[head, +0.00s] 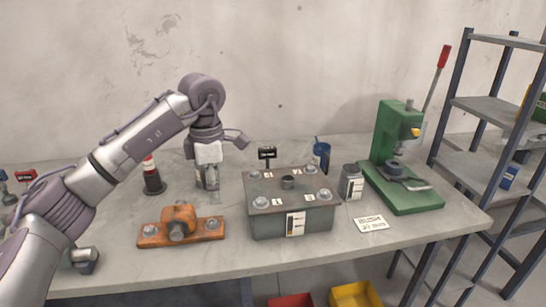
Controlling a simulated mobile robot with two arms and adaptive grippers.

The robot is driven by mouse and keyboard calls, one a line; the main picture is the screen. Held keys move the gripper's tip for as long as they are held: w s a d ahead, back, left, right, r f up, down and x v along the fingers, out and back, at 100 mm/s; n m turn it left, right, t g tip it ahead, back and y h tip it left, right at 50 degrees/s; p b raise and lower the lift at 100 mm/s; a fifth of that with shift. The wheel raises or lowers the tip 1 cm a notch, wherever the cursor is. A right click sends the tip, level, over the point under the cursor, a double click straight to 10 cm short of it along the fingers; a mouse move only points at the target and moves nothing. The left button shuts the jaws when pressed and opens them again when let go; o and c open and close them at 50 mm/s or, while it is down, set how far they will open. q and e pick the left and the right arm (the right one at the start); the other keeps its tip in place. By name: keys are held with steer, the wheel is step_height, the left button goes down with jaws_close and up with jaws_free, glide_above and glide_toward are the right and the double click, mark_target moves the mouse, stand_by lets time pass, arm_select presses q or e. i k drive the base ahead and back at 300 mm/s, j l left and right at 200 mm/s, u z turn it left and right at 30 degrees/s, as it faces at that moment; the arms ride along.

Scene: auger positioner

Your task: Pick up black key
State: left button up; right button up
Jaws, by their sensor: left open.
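A small black tag-like piece (267,153) with pale lettering stands on a thin stem at the back edge of the grey box. It may be the black key, but it is too small to be sure. My left gripper (210,184) points down over the workbench, left of the grey box and behind the orange bracket. It is apart from the black piece, which is to its right and farther back. It is open, and I see nothing held in it; its fingertips are small and unclear.
The grey box (265,222) with bolts fills the middle of the workbench (130,286). The orange bracket (152,235) is in front. A green press (400,200), a grey canister (351,172) and a blue cup (322,157) are right. A red-banded black cylinder (153,182) is left.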

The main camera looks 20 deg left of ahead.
mark_target(264, 152)
steer(key=i, duration=1.4)
